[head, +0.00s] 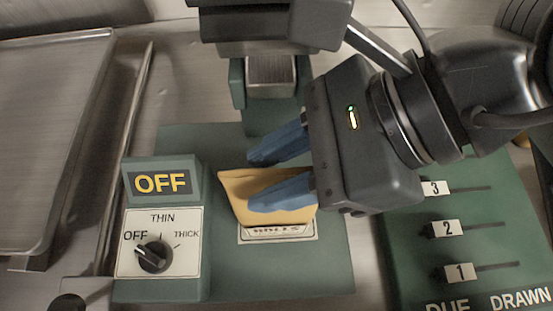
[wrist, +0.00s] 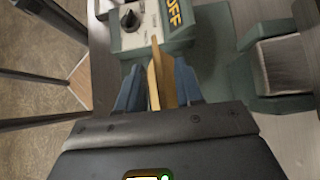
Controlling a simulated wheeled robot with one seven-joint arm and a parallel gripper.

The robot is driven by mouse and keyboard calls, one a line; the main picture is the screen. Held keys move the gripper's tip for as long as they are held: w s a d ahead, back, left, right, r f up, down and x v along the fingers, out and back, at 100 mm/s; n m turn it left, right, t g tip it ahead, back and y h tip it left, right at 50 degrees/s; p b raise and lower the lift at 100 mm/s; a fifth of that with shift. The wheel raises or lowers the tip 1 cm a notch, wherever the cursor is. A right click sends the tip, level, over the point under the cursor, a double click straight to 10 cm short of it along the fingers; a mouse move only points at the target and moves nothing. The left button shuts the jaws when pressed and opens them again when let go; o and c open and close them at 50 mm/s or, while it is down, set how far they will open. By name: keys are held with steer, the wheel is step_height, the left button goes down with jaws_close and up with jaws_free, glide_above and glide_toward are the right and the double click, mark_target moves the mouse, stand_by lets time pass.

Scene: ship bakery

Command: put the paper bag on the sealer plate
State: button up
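The paper bag (head: 232,190) is tan. It stands out between the two blue fingers of my gripper (head: 265,180). In the wrist view the bag (wrist: 161,80) fills the narrow gap between the fingers (wrist: 160,92), so my gripper looks shut on it. The near finger hides part of the bag in the head view. The bag is over the green sealer plate (head: 330,265), by a small white label (head: 275,233) whose lettering is partly covered. I cannot tell whether the bag's underside touches the plate.
A control box with an OFF sign (head: 161,184) and a dial (head: 155,256) stands left of the bag. The sealer's upright (head: 270,75) rises behind. A green board with numbered slots (head: 470,235) lies right. A metal tray (head: 50,130) is far left.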

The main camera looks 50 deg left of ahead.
steer(key=shift+r, duration=0.15)
steer(key=b+v, duration=0.1)
steer(key=v, duration=1.1)
steer(key=shift+a, duration=0.1)
